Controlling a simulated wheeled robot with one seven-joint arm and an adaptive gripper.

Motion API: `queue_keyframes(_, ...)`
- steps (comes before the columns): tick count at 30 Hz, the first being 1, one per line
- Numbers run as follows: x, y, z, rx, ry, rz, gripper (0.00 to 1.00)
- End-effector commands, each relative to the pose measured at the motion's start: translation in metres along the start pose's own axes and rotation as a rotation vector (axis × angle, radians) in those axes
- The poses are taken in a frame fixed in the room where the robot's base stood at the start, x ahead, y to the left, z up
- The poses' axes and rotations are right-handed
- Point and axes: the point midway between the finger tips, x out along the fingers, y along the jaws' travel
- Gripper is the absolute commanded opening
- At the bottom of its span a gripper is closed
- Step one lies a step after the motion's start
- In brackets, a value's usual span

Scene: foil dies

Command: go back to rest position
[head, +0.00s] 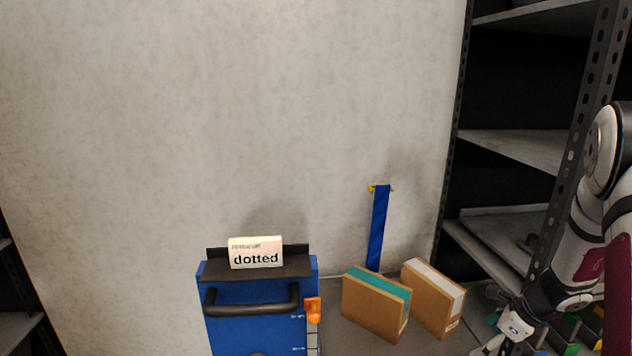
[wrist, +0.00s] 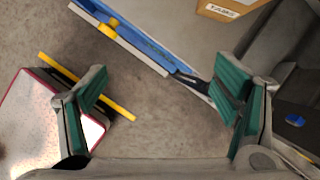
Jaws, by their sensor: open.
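My gripper (head: 492,346) is at the lower right of the head view, partly cut off by the bottom edge, with my arm coming down from the right. In the wrist view my gripper (wrist: 165,95) is open. Its green-padded fingers stand wide apart, with bare grey floor (wrist: 165,115) showing between them and nothing held. A blue piece with a yellow knob (wrist: 140,35) lies beyond the fingers. A red-edged pale panel (wrist: 40,115) and a yellow bar (wrist: 115,105) show beside and behind the left finger.
A blue machine (head: 258,330) with a black handle bears a "dotted" sign (head: 256,252). Two cardboard boxes (head: 372,310) (head: 428,300) stand right of it, near a hanging blue strap (head: 378,230). Metal shelving (head: 520,150) rises at right, close to my arm.

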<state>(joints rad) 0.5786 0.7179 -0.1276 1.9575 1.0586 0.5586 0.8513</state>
Motion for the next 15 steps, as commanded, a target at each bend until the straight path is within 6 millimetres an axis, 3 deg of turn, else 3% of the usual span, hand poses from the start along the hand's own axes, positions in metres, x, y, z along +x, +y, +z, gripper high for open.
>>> queue_keyframes(8,-0.064,0.036,0.067,-0.33,-0.035,0.019,0.82)
queue_keyframes(15,-0.148,0.109,0.132,-0.809,-0.057,0.046,0.82)
